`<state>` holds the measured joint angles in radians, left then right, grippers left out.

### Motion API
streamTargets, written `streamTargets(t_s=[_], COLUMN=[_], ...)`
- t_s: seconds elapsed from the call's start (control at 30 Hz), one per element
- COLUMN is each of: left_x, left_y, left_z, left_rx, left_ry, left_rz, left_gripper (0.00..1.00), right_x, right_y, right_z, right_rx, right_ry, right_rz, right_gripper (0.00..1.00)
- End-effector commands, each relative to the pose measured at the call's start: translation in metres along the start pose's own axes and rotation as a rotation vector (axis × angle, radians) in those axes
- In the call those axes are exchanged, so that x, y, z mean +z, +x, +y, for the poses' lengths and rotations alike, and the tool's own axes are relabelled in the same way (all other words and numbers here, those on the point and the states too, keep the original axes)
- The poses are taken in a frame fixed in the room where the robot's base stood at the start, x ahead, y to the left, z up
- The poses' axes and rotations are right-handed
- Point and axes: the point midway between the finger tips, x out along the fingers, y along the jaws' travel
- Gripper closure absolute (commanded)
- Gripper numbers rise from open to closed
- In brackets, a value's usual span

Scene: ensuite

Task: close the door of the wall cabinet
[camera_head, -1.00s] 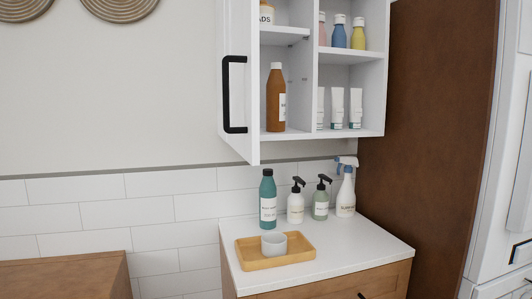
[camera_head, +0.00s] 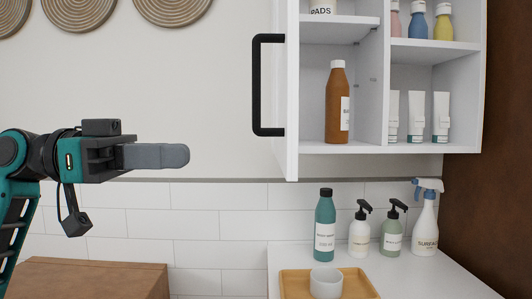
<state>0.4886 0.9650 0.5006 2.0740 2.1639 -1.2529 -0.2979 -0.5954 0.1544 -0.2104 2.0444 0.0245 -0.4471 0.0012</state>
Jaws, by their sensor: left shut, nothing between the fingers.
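The white wall cabinet (camera_head: 462,101) hangs at the upper right. Its door (camera_head: 291,90) stands open on the left side, seen nearly edge-on, with a black bar handle (camera_head: 256,85) on its outer face. Shelves inside hold a brown bottle (camera_head: 338,105), white tubes (camera_head: 416,115) and small coloured bottles (camera_head: 418,22). My left gripper (camera_head: 186,155) comes in from the left, level and pointing right. It is shut and empty, left of the door and lower than the handle, apart from both. My right gripper is not in view.
Below the cabinet, a white counter (camera_head: 440,275) carries a teal bottle (camera_head: 325,225), two pump bottles, a spray bottle (camera_head: 426,215) and a wooden tray (camera_head: 360,283) with a cup. A brown wooden top (camera_head: 90,280) is at lower left. The wall between gripper and door is clear.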

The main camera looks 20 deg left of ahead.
Motion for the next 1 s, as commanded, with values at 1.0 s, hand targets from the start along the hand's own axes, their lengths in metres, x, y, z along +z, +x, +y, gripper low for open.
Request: streamTargets(t_s=[1.0], left_x=[0.0], left_y=[0.116], left_z=[-0.001], left_rx=[-0.001], left_ry=[-0.002], left_rz=[0.001], left_gripper=[1.0], right_x=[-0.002], right_y=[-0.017], right_z=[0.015], right_rx=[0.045], right_ry=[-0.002], right_rz=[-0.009], right_gripper=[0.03])
